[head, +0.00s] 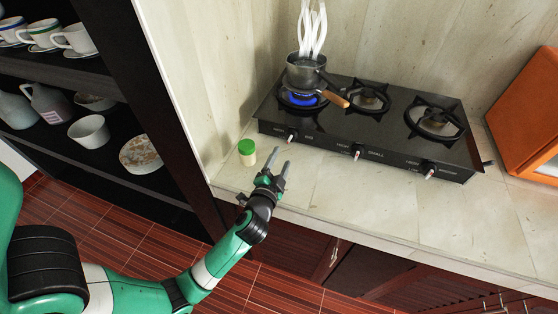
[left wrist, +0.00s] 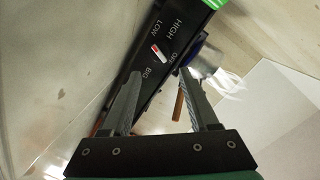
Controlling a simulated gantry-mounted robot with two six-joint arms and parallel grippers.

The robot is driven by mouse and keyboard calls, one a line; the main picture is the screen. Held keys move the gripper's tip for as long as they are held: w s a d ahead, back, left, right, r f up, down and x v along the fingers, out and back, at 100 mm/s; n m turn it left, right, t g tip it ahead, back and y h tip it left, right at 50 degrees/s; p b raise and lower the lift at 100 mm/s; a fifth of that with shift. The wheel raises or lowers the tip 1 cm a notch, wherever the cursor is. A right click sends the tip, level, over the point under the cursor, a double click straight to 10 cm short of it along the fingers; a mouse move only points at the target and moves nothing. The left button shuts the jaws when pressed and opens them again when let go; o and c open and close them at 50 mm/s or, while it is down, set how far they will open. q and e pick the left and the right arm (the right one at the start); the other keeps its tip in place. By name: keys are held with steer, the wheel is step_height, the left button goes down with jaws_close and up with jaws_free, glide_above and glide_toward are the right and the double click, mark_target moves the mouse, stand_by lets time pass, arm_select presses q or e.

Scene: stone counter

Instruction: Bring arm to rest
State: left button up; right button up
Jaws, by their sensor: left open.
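My left arm reaches in from the lower left in the head view. My left gripper (head: 279,168) is open and empty over the front part of the stone counter (head: 330,197). It is just right of a small jar with a green lid (head: 247,152) and in front of the stove (head: 370,125). In the left wrist view the two fingers (left wrist: 160,100) are apart with nothing between them; the stove's front panel with a knob (left wrist: 158,52) shows beyond. My right gripper does not show.
A small pot (head: 305,75) with white steam stands on the lit left burner, its wooden handle (head: 335,99) pointing right. An orange box (head: 525,120) stands at the right. Dark shelves (head: 110,118) with cups and dishes are at the left. The counter's front strip is clear.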

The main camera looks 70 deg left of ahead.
arm_select(q)
steer(key=shift+v, duration=0.9)
steer(key=shift+w, duration=0.15)
